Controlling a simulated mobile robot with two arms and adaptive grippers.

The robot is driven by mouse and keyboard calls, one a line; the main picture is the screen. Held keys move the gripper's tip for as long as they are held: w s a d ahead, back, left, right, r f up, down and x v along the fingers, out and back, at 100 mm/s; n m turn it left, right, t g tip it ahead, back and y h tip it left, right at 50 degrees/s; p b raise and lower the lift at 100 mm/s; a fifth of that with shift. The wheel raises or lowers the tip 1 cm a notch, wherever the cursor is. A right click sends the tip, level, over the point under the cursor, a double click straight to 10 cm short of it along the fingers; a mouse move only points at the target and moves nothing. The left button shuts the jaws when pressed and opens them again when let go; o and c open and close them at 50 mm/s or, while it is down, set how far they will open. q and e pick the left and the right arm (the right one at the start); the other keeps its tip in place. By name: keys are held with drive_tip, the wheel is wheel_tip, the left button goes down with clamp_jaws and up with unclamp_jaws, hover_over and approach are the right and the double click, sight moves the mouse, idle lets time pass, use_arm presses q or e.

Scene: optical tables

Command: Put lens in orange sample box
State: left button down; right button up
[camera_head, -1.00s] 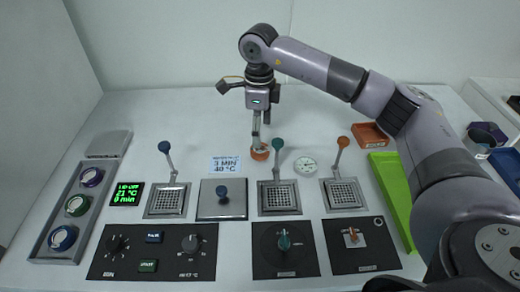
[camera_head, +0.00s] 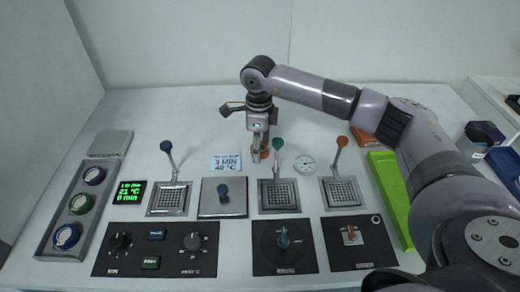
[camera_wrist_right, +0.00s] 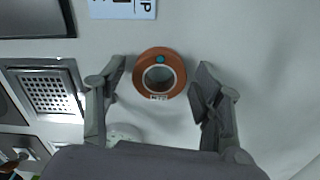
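The lens with an orange ring (camera_wrist_right: 138,76) lies on the white table. A teal dot and a small label show on it in the right wrist view. In the head view it shows as a bit of orange (camera_head: 267,153), mostly hidden by my right gripper (camera_head: 260,155). My right gripper is open, with one finger on each side of the lens and a gap to both. The orange sample box (camera_head: 361,137) stands at the back right, partly covered by my right arm. My left gripper is not in view.
A grey tray (camera_head: 51,232) with several coloured lenses stands at left. Levers on grids, including a teal-knobbed one (camera_head: 278,144), stand close in front of the gripper. A round dial (camera_head: 304,165) lies to the right. A green tray (camera_head: 391,200) is at right. The table behind is clear.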

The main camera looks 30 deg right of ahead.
drive_tip(key=c, duration=1.1)
drive_tip(key=shift+c, duration=0.2)
drive_tip(key=shift+r, duration=0.1)
wheel_tip(320, 180, up, 19)
drive_tip(key=b, duration=0.2)
drive_tip(key=s+a+f+n, duration=0.4)
drive_tip(key=s+n, duration=0.3)
drive_tip(key=n, duration=0.5)
drive_tip(key=s+a+f+n, duration=0.4)
drive_tip(key=s+f+n, duration=0.2)
drive_tip(key=n, duration=0.7)
drive_tip(key=shift+s+f+p, duration=0.2)
drive_tip(key=shift+s+p, duration=0.25)
